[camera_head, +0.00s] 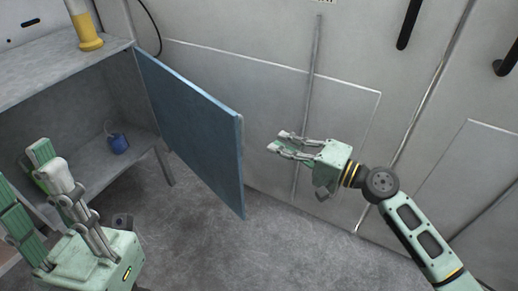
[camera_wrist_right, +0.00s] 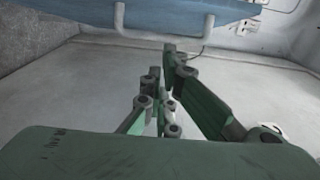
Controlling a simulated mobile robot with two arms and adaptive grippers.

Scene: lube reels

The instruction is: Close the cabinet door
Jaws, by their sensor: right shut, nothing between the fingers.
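The blue cabinet door (camera_head: 195,125) stands open in the head view, swung out from the grey cabinet (camera_head: 85,80) on the left. In the right wrist view the blue door (camera_wrist_right: 180,14) crosses the top, with a grey bar handle (camera_wrist_right: 160,36) below it. My right gripper (camera_head: 274,141) is shut and empty, to the right of the door's free edge and apart from it in the head view. My left gripper (camera_head: 50,165) is at the lower left, in front of the cabinet opening. Its fingers appear spread apart, with nothing seen between them.
A small blue can (camera_head: 118,143) sits on the shelf inside the cabinet. A yellow and white object (camera_head: 87,30) stands on the cabinet top. A grey wall (camera_head: 255,85) with black handles (camera_head: 409,24) is behind. The concrete floor (camera_head: 210,245) is clear below the door.

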